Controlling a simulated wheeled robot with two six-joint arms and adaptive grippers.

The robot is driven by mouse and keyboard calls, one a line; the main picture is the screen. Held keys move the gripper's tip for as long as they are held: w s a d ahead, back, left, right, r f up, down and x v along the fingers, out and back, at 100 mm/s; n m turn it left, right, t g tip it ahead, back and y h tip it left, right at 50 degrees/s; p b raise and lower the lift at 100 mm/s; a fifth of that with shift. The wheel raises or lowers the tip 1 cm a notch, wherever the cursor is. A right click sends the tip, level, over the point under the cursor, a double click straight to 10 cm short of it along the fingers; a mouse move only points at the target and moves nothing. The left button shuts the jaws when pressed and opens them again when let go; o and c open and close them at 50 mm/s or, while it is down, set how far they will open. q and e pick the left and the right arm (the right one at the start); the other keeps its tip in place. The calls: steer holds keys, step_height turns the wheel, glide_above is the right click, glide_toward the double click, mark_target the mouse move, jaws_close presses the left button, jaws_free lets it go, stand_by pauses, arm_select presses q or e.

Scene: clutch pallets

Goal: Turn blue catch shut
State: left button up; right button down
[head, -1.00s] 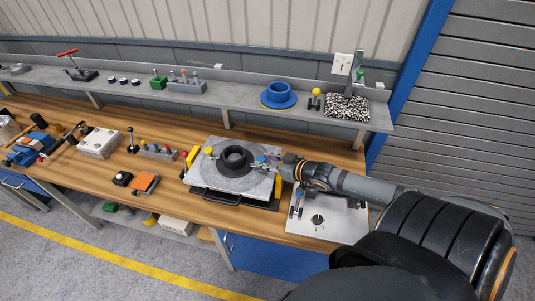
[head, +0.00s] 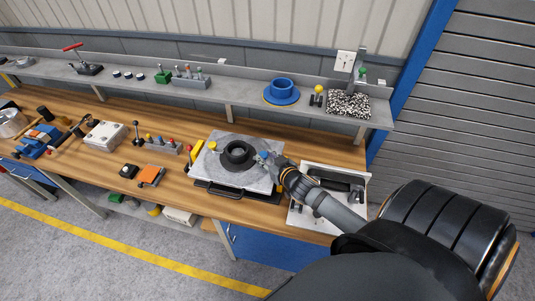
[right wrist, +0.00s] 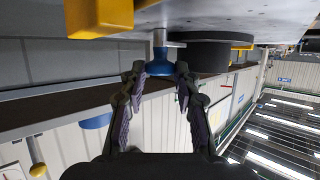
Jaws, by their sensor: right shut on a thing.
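The blue catch (head: 264,154) is a small blue knob at the right edge of a light grey pallet plate (head: 222,172). In the right wrist view the blue catch (right wrist: 158,66) hangs on a metal stem between my two fingertips. My right gripper (head: 268,159) is shut on it; its fingertips also show in the right wrist view (right wrist: 159,72). A black ring-shaped clutch part (head: 238,154) sits in the middle of the plate. A yellow catch (head: 212,146) is at the plate's left edge. My fingers partly hide the blue catch's surroundings in the head view. My left gripper is not in view.
A white fixture (head: 304,215) with dark parts stands on the bench to the right, partly behind my arm. The shelf behind holds a blue flanged part (head: 281,92) and a speckled tray (head: 349,104).

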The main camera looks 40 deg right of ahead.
steer(key=c, duration=1.4)
jaws_free()
steer(key=o, duration=0.4)
steer(key=shift+w+f, duration=0.1)
steer(key=shift+w, duration=0.05)
steer(key=shift+s, duration=0.35)
steer(key=shift+r+v, duration=0.2)
steer(key=shift+v, duration=5.45)
steer(key=shift+w+a, duration=0.1)
